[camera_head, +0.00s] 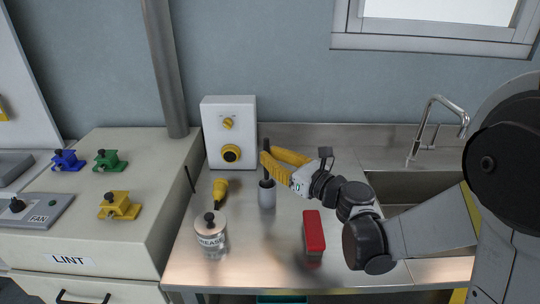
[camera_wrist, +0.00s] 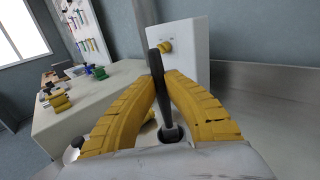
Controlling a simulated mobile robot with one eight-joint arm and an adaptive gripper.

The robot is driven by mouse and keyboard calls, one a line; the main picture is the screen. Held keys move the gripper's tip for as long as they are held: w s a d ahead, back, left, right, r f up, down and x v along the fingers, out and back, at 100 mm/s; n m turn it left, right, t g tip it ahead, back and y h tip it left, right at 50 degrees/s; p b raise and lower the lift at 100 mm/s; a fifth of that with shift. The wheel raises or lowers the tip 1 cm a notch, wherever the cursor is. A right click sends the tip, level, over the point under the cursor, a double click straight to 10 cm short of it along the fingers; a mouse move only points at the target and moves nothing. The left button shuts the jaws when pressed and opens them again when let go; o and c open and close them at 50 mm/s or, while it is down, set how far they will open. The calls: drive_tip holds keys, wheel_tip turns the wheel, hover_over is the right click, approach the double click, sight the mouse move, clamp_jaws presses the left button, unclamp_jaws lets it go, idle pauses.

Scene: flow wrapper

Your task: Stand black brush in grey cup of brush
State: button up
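The grey cup (camera_head: 267,196) stands upright on the steel worktop in the head view. The black brush (camera_head: 266,172) stands nearly upright, its lower end at the cup's mouth and seemingly inside it. In the wrist view, the brush (camera_wrist: 158,82) runs down between my fingers to the dark cup opening (camera_wrist: 178,134). My gripper (camera_head: 264,160) has yellow fingers that reach in from the right, above the cup. In the wrist view, my gripper (camera_wrist: 163,78) closes on the brush from both sides. The brush's lowest end is hidden in the cup.
A white box with yellow knobs (camera_head: 216,150) stands behind the cup. A yellow-handled tool (camera_head: 220,190) and a grease can (camera_head: 212,240) are to the left. A red block (camera_head: 314,232) is at front right. A sink (camera_head: 400,185) with a tap (camera_head: 429,128) is at right.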

drive_tip(key=o, duration=0.3)
drive_tip(key=v, duration=1.2)
idle(0.4)
